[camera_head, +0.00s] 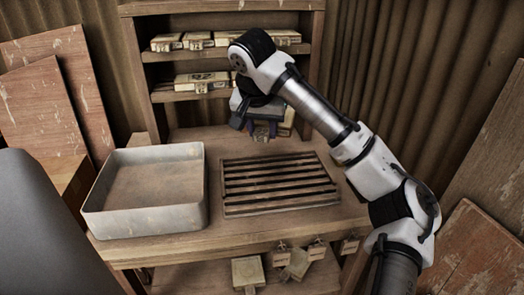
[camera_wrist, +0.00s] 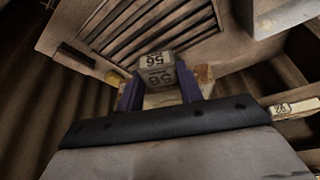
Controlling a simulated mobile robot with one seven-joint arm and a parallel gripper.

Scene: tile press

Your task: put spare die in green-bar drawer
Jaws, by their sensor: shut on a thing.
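My gripper (camera_head: 261,129) is over the back of the workbench, behind the slatted rack, in the head view. I take this block to be the spare die. It is held clear of the slatted rack, and in the head view it is mostly hidden by the gripper. I cannot make out a drawer with a green bar in either view.
A grey metal tray (camera_head: 206,192) stands left of the dark slatted rack (camera_head: 278,208) on the wooden bench (camera_head: 170,246). Shelves behind hold several pale labelled blocks (camera_head: 203,83). More blocks (camera_head: 248,272) lie below the bench. Boards (camera_head: 55,115) lean at the left.

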